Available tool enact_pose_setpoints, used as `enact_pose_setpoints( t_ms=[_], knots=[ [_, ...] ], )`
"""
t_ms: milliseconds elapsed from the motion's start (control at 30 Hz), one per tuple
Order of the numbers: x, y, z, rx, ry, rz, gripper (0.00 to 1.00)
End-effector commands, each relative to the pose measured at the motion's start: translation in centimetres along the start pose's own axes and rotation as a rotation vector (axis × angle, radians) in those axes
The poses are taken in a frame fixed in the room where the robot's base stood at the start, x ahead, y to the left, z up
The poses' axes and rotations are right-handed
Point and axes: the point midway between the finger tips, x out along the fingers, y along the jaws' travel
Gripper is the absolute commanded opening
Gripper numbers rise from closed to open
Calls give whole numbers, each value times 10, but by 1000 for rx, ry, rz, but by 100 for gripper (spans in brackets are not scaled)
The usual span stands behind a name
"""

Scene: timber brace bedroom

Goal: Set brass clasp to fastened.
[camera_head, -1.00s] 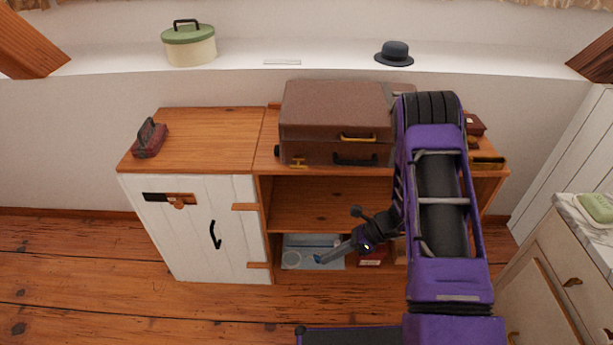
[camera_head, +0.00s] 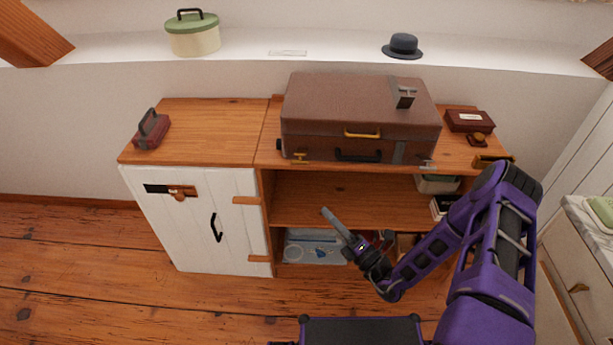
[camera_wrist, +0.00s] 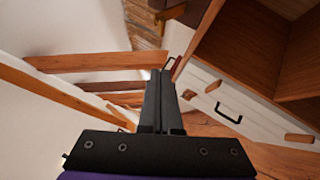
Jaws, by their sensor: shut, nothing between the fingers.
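A brown suitcase (camera_head: 330,105) lies closed on top of the wooden cabinet. A small brass clasp (camera_head: 299,158) sits low on its front at the left end; it is too small to tell whether it is fastened. A silvery clasp (camera_head: 428,165) shows at the right end of the front. My gripper (camera_head: 328,213) is shut and empty, in front of the cabinet's open shelf, below and right of the brass clasp and apart from it. In the wrist view its fingers (camera_wrist: 158,80) are together; the clasp is not visible there.
The suitcase has a brass handle (camera_head: 363,134) and a black handle (camera_head: 358,156). A red bag (camera_head: 152,132) stands at the cabinet's left end, a dark red box (camera_head: 469,121) at the right. The cabinet top between bag and suitcase is clear.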

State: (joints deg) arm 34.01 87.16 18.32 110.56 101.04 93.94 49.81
Motion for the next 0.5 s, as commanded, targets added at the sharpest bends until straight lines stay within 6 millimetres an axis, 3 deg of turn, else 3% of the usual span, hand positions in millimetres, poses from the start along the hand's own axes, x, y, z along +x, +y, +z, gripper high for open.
enact_pose_setpoints(
  t_ms=[233, 500],
  knots=[
    [21, 0, -1, -1, 5, 2, 0],
    [79, 1, -2, -2, 7, 3, 0]
  ],
)
